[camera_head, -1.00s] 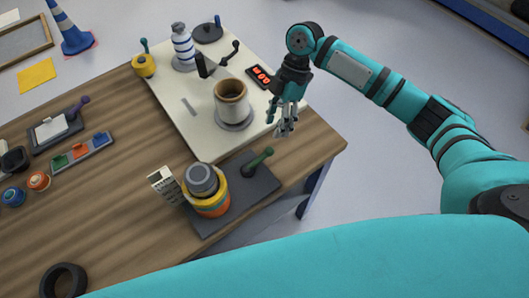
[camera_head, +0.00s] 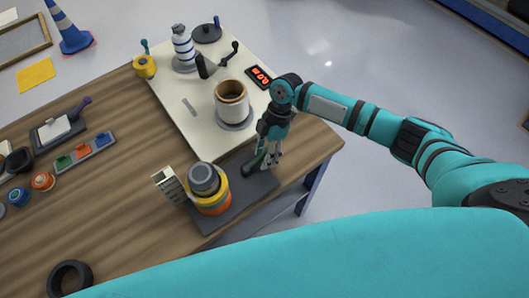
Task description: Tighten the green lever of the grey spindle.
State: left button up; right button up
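The grey spindle (camera_head: 204,178) stands upright on a dark grey base plate (camera_head: 225,213) at the table's front right edge, with yellow and orange rings around its lower part. I cannot tell whether the fingers touch or close on the lever. My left gripper is not in view.
Behind is a pale board with a brown-rimmed cup (camera_head: 232,102), a red display (camera_head: 259,77) and a blue-striped bottle (camera_head: 183,45). A small white block (camera_head: 169,184) stands left of the spindle. A dark ring (camera_head: 68,279) lies at front left. The wooden table's middle is clear.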

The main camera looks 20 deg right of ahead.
grip_shut()
